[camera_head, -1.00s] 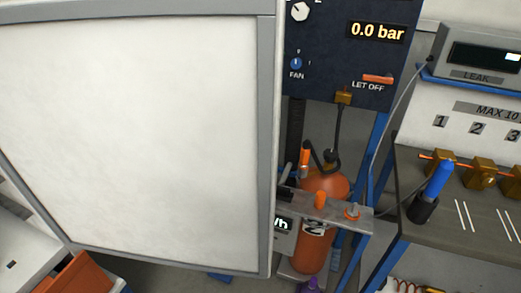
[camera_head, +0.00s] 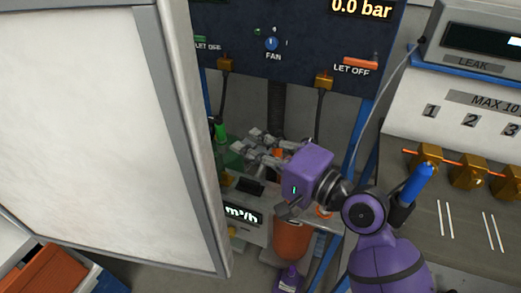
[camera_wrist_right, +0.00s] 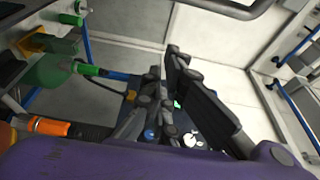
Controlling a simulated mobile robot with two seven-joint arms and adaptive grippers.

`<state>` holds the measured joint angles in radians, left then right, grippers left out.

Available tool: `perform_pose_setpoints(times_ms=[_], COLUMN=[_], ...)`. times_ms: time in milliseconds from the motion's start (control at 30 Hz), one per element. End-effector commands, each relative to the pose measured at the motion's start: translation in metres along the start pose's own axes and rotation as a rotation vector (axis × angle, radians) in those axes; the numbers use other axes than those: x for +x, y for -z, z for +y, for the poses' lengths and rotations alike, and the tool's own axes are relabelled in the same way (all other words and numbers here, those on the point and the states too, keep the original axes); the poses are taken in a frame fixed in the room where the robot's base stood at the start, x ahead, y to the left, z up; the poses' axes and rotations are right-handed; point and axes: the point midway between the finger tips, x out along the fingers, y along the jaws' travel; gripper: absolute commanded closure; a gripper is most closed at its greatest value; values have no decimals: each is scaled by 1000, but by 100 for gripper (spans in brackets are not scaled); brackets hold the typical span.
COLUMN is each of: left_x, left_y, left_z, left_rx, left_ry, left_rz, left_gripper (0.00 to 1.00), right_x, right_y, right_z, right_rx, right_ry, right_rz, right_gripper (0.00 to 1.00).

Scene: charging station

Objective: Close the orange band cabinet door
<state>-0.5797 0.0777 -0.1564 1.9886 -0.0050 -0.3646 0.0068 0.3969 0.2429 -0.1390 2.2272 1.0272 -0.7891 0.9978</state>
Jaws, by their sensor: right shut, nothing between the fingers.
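A large white door panel with a grey frame (camera_head: 95,130) fills the left of the head view, its free edge (camera_head: 195,130) toward the middle. No orange band shows on the visible face, and its hinge side is out of view. My right gripper (camera_head: 252,142) is just right of the door's free edge, in front of the gas rig, with its fingers pointing left. A visible gap separates it from the door in the picture; I cannot tell the depth between them. In the right wrist view, the fingers (camera_wrist_right: 169,58) are together and empty. My left gripper is not in view.
A dark blue control panel (camera_head: 300,50) stands behind. An orange cylinder (camera_head: 292,242), a green bottle (camera_head: 230,157) and a flow meter (camera_head: 243,213) are close to my right arm. A grey bench (camera_head: 460,225) stands right; an orange bin (camera_head: 50,272) sits lower left.

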Motion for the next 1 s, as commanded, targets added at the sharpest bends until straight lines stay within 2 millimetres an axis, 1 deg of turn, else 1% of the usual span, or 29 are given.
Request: perform_pose_setpoints(times_ms=[33,100,200,267,300,400,533,700,1000], left_x=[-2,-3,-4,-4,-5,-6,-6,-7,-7], left_y=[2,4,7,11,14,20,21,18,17], left_z=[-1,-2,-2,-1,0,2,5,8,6], left_rx=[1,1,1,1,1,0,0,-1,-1], left_ry=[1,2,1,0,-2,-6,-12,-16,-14], left_rz=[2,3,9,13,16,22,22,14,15], left_gripper=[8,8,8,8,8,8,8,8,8], right_x=[13,28,49,57,51,46,42,41,40], right_y=[-1,0,0,-3,-11,-24,-34,-38,-38], right_z=[-4,-4,-3,-3,-2,-3,-1,0,0], right_rx=[0,1,0,-1,-1,-2,-1,-1,-1], right_ry=[5,5,4,3,2,2,1,0,-1], right_rz=[-3,-1,-1,-1,1,1,2,2,2], right_gripper=[100,100,100,100,100,100,100,100,100])
